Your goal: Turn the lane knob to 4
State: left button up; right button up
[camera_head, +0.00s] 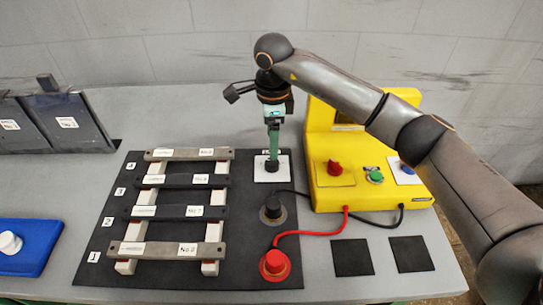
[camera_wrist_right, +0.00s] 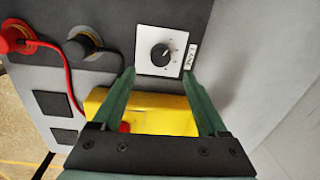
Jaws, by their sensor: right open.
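The lane knob is a small round black knob (camera_head: 271,166) on a white square plate at the mat's upper right. In the right wrist view the knob (camera_wrist_right: 161,54) shows a light pointer mark, too small to read against the dial marks; a label lies beside the plate. My right gripper (camera_head: 273,146) points down over the knob in the head view. In the right wrist view its two green fingers (camera_wrist_right: 158,75) are open and empty, with the knob just past their tips; I cannot tell the exact gap. My left gripper is not in view.
A black mat (camera_head: 240,262) carries several labelled bars on light rails, with lanes numbered 1 to 4. A yellow control box (camera_head: 325,150) stands right of the knob. Red (camera_head: 274,264) and black (camera_head: 272,209) plugs with cables sit below it. A blue tray (camera_head: 30,255) is at left.

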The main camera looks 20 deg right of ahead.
aim_at(272, 162)
jog(key=f, duration=0.7)
jog(key=shift+w+f+p, duration=0.3)
jog(key=shift+f, duration=0.05)
jog(key=shift+c, duration=0.3)
grip_shut()
